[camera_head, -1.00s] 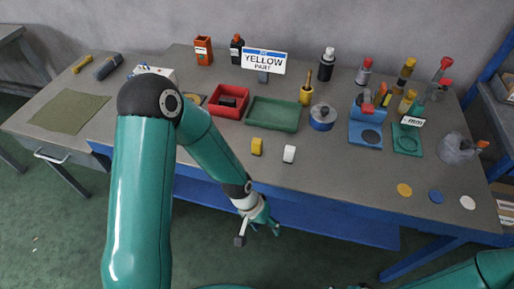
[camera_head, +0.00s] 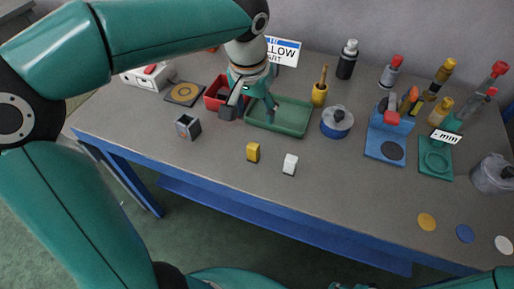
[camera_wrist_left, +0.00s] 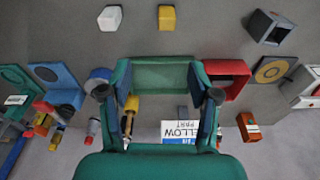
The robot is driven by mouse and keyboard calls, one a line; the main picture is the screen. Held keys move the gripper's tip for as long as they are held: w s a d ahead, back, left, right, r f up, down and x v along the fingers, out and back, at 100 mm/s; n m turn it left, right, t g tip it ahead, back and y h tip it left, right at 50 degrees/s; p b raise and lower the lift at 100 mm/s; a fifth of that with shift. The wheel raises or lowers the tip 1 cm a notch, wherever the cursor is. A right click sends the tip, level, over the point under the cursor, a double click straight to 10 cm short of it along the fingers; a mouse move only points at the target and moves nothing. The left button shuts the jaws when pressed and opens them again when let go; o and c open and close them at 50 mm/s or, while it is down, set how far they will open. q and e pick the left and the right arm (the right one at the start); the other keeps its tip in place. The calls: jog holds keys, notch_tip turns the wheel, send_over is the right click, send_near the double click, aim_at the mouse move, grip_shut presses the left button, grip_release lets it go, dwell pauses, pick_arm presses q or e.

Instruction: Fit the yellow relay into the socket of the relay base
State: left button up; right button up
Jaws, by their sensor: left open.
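The yellow relay (camera_head: 253,152) is a small block standing on the table's front part. It also shows at the top of the left wrist view (camera_wrist_left: 166,18). A dark grey, open-topped square box (camera_head: 187,126), which looks like the relay base with its socket, stands to the left of the relay; it also shows in the left wrist view (camera_wrist_left: 269,27). My left gripper (camera_head: 250,107) is open and empty above the green tray and the red bin, behind the relay. Its spread fingers show in the left wrist view (camera_wrist_left: 159,94). My right gripper is out of view.
A white block (camera_head: 290,164) stands just right of the relay. Behind are a red bin (camera_head: 212,101) and a green tray (camera_head: 287,129). A sign (camera_head: 285,51) stands at the back. Bottles and tool stands fill the right. The table front is mostly clear.

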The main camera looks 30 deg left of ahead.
aim_at(253, 145)
pick_arm(q)
jog(key=f, duration=0.5)
jog(key=w+a+f, duration=0.1)
jog(key=f, duration=0.9)
jog(key=shift+w+a+f, duration=0.2)
jog(key=shift+f, duration=0.15)
grip_shut()
